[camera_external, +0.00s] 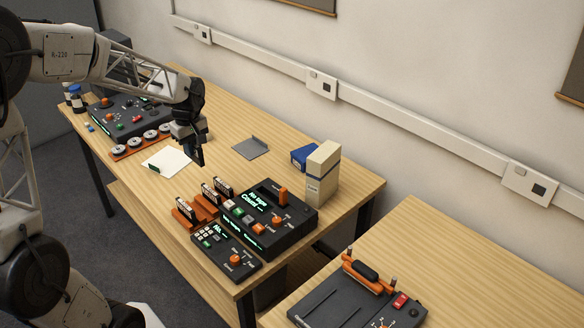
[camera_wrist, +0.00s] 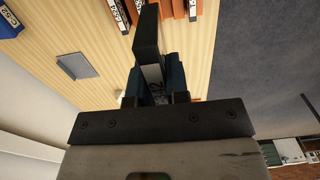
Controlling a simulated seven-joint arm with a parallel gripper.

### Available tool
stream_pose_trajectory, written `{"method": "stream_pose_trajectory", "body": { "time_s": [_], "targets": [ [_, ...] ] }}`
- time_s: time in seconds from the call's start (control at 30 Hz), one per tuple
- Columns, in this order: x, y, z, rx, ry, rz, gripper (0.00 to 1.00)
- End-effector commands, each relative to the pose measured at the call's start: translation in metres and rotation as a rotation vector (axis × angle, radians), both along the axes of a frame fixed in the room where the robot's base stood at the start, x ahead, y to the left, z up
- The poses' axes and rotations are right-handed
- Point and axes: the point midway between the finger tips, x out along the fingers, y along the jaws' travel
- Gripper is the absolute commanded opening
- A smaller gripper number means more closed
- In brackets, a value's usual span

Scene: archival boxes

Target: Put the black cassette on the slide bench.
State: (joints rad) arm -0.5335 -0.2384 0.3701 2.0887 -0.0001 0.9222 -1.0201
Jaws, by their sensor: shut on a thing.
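My gripper (camera_external: 197,152) is shut on a black cassette (camera_wrist: 147,40) with a white label on its edge. In the wrist view the cassette stands out beyond the two dark fingers. My gripper holds it above the wooden table, beside a white sheet. In the external view the cassette blends with the dark fingers. Other black cassettes with white labels (camera_external: 223,188) stand in orange holders (camera_external: 186,213) toward the front. No item is readable as the slide bench; a dark console (camera_external: 345,300) with slots and an orange handle sits on the separate right table.
A black console (camera_external: 290,229) with lit displays and a keypad unit (camera_external: 226,251) stand by the holders. A cream box (camera_external: 322,175) and blue box (camera_external: 303,155) stand behind. A grey tray (camera_external: 250,147) lies flat. Another console (camera_external: 125,118) and an orange reel strip (camera_external: 140,143) are at left.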

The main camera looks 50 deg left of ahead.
Motion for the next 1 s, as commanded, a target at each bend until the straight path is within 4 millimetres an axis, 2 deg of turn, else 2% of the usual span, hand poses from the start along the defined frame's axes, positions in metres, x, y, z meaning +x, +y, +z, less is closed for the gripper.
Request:
{"method": "stream_pose_trajectory", "body": {
  "time_s": [0.27,0.47,1.0],
  "targets": [
    [0.036,-0.023,0.002,0.0,0.0,-0.064,0.0],
    [0.07,-0.049,0.004,0.001,-0.001,-0.127,0.0],
    [0.156,-0.139,0.007,0.0,0.0,-0.301,0.0]
  ]
}}
